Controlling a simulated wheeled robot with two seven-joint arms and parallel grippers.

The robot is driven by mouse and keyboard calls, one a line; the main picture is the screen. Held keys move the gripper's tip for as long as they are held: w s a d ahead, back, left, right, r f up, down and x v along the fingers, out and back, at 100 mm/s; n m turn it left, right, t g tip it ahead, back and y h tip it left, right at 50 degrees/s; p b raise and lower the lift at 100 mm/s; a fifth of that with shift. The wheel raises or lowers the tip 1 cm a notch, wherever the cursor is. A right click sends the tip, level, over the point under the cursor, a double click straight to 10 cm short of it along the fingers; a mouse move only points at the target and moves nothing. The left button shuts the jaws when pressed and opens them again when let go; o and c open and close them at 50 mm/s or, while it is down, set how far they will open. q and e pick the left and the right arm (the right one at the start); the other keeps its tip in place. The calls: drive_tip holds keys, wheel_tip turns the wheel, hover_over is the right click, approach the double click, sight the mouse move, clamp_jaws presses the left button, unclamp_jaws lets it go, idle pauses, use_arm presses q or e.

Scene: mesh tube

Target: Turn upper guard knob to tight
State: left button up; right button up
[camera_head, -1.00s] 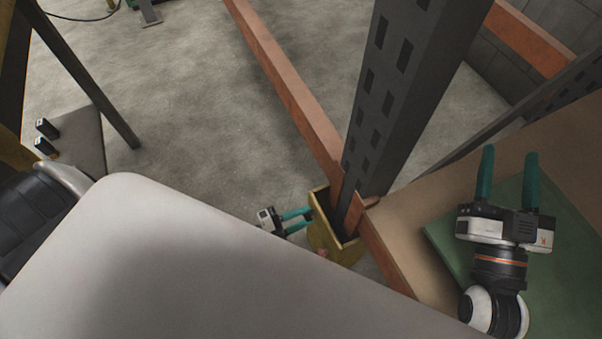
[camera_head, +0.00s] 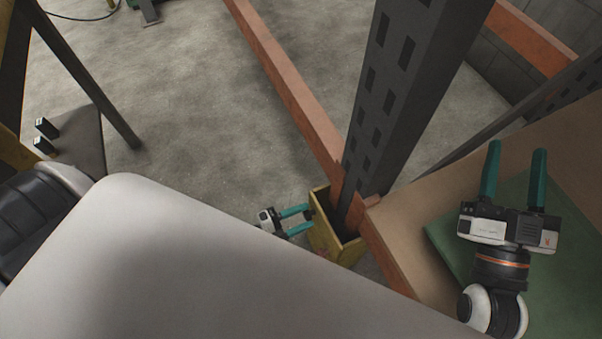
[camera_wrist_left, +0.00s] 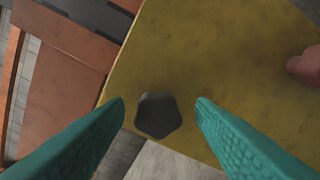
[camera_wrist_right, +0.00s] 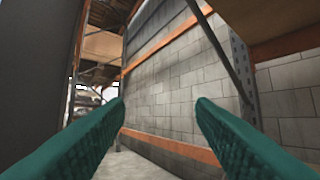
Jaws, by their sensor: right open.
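A dark, lobed knob (camera_wrist_left: 158,115) sits near the edge of the yellow guard (camera_wrist_left: 200,50) in the left wrist view. My left gripper (camera_head: 309,216) is open, its teal fingers pointing at the guard (camera_head: 322,238) around the post foot in the head view. In the left wrist view the knob shows between the fingertips, with a gap on each side. A reddish rounded piece (camera_wrist_left: 305,67) shows at the right edge; I cannot tell if it is another knob. My right gripper (camera_head: 517,146) is open and empty above a green sheet.
A perforated dark post (camera_head: 400,90) rises from the guard. Orange beams (camera_head: 290,85) meet it. The brown shelf board with the green sheet (camera_head: 455,240) lies at right. The right wrist view faces a block wall (camera_wrist_right: 175,80).

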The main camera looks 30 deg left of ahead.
use_arm(q)
drive_tip(key=p+v, duration=0.1)
drive_tip(key=v, duration=1.1)
use_arm(e)
drive_tip(key=f+g, duration=0.1)
drive_tip(key=f+g+h, duration=0.1)
drive_tip(key=f, duration=0.1)
drive_tip(key=w+f+g, duration=0.1)
drive_tip(key=shift+w+d+f+g, duration=0.1)
drive_tip(key=shift+d+f+g, duration=0.15)
drive_tip(key=shift+f+g, duration=0.05)
use_arm(q)
drive_tip(key=shift+w+r, duration=0.1)
